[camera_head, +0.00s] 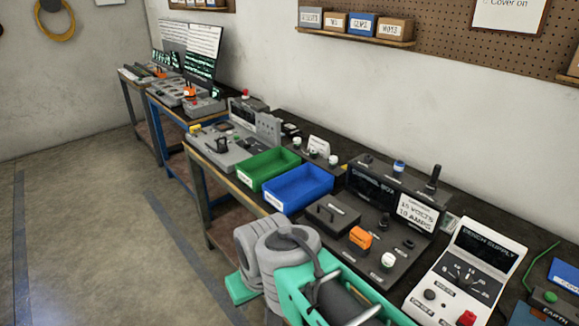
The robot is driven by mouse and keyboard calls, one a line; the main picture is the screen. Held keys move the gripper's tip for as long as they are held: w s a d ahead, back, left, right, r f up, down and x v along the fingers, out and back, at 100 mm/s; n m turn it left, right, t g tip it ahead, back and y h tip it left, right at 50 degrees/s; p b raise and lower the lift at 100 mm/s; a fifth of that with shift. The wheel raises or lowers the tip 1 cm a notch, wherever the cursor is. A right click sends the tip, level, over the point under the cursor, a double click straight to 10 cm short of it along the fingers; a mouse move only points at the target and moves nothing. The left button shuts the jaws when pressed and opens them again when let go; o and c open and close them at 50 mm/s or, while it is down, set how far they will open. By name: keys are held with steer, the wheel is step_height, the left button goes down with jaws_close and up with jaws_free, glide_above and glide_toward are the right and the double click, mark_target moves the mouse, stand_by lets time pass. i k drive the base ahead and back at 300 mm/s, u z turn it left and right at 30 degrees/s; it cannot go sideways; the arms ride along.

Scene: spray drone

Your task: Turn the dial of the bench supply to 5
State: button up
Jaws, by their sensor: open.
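The bench supply (477,262) is a white sloped unit at the lower right, labelled BENCH SUPPLY, with a dark display (488,246). Below the display is a dial (461,280) with a ring of small numbers around it. I cannot read which number the dial points to. A black knob (430,294) sits at the lower left of its face and a red knob (467,318) at the bottom edge. The bottom of the unit is cut off by the frame. My gripper cannot be made out in this view.
The dark control box (380,188) stands left of the supply, with an orange switch (360,237) and white knob (388,259). Blue (298,184) and green (263,165) trays lie farther left. A unit labelled EARTH (549,297) is at right. Open floor (100,230) lies left.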

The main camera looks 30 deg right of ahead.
mark_target(464, 280)
steer(key=z, duration=0.05)
steer(key=k, duration=0.45)
steer(key=z, duration=3.4)
steer(key=k, duration=0.9)
steer(key=u, duration=1)
steer(key=i, duration=0.95)
steer(key=z, duration=0.45)
